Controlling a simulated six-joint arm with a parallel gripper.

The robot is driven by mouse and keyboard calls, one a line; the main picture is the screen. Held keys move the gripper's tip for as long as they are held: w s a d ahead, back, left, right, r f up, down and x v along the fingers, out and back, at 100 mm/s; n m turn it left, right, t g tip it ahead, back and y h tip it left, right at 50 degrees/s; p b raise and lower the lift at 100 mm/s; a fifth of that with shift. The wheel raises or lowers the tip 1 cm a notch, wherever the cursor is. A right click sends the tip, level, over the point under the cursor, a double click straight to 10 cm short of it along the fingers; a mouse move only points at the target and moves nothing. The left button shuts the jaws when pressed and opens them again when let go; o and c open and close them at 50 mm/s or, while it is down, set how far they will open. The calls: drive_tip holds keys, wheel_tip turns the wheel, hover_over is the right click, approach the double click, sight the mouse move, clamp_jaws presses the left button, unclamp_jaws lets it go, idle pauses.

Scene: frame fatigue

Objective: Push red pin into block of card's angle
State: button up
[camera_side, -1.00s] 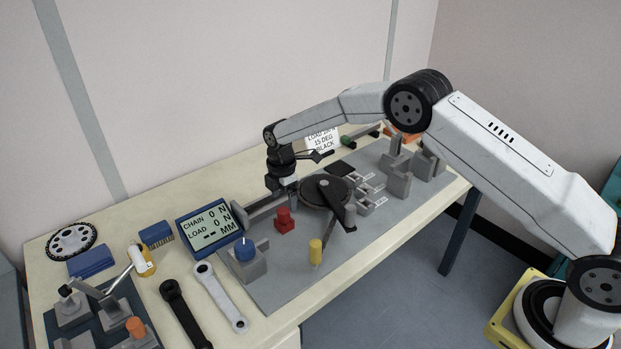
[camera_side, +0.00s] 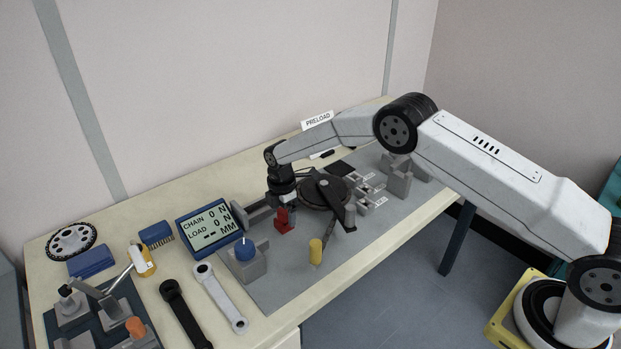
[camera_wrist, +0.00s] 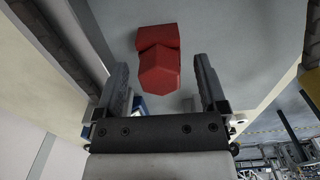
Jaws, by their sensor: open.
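The red pin (camera_side: 283,222) stands on the grey plate (camera_side: 285,284), left of the dark round disc (camera_side: 322,190). In the wrist view the red pin (camera_wrist: 158,58) shows as a faceted red head just beyond my fingertips, roughly centred between them. My gripper (camera_wrist: 162,80) is open and empty, with one finger on each side of the view. In the side view my gripper (camera_side: 283,203) is low, above and just behind the red pin; its fingertips are hard to make out. The card (camera_side: 317,120) reads "PRELOAD" and stands behind my forearm. No angle can be read on it.
Small grey blocks with white labels (camera_side: 371,191) stand right of the disc. Wrenches (camera_side: 220,298) lie at the front left.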

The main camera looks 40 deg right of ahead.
idle(0.3)
clamp_jaws()
idle(0.3)
drive_tip(key=shift+r, duration=0.8)
drive_tip(key=s+d+r, duration=0.1)
drive_tip(key=s+r, duration=1)
drive_tip(key=s, duration=0.3)
drive_tip(key=shift+d+r, duration=0.2)
